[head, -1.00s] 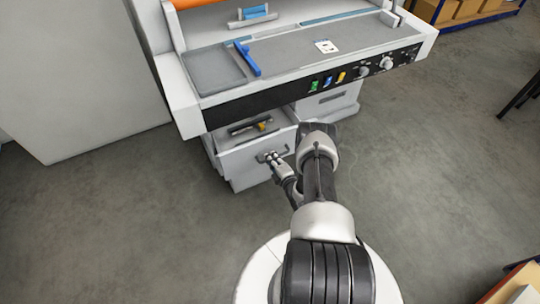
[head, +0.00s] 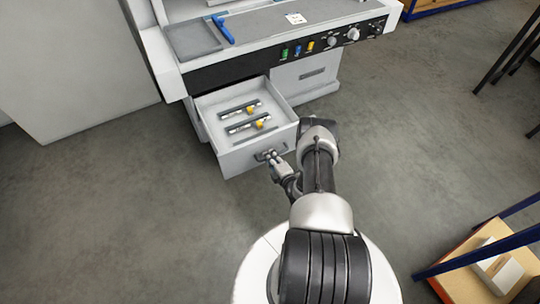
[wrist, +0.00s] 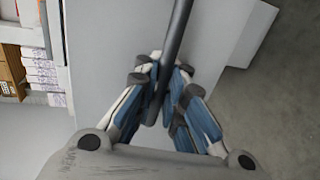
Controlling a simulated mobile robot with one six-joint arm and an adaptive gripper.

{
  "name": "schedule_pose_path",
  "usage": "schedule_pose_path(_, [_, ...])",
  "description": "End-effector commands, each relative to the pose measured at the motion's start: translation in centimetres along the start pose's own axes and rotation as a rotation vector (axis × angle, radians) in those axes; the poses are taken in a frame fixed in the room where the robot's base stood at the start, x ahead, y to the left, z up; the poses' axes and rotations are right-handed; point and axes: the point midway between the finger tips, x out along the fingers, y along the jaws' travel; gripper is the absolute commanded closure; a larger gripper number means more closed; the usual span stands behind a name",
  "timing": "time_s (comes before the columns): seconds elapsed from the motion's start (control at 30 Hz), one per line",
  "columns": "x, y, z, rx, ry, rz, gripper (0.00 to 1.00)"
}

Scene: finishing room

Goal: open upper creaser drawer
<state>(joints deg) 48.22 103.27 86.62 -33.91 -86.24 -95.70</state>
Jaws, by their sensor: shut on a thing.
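The upper creaser drawer (head: 236,159) is pulled well out of the white creaser cabinet in the head view. Two dark tools with yellow parts (head: 248,117) lie inside it. My gripper (head: 268,157) is at the front of the drawer, on its handle. In the wrist view my gripper's fingers (wrist: 155,100) are closed around the dark bar of the handle (wrist: 177,35). The drawer's pale front lies behind the bar. Part of the handle is hidden by the fingers.
The creaser's control panel (head: 290,48) overhangs the drawer. A closed cabinet front (head: 312,74) is right of the drawer. A blue-framed rack (head: 470,262) stands at the lower right. The grey floor left of the drawer is clear.

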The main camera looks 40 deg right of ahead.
Motion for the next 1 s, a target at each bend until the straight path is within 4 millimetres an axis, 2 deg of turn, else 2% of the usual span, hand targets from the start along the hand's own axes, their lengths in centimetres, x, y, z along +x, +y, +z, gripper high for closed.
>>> schedule_pose_path(0.37, [0.1,0.4,0.1,-0.002,0.000,0.009,1.00])
schedule_pose_path(0.4, [0.1,0.4,0.1,-0.002,0.000,0.009,0.91])
schedule_pose_path(0.53, [0.1,0.3,0.1,-0.002,0.000,0.008,0.82])
schedule_pose_path(0.83, [0.0,0.2,0.1,-0.001,0.000,0.004,0.82])
schedule_pose_path(1.0, [-1.8,0.0,0.2,0.002,-0.003,0.000,0.82])
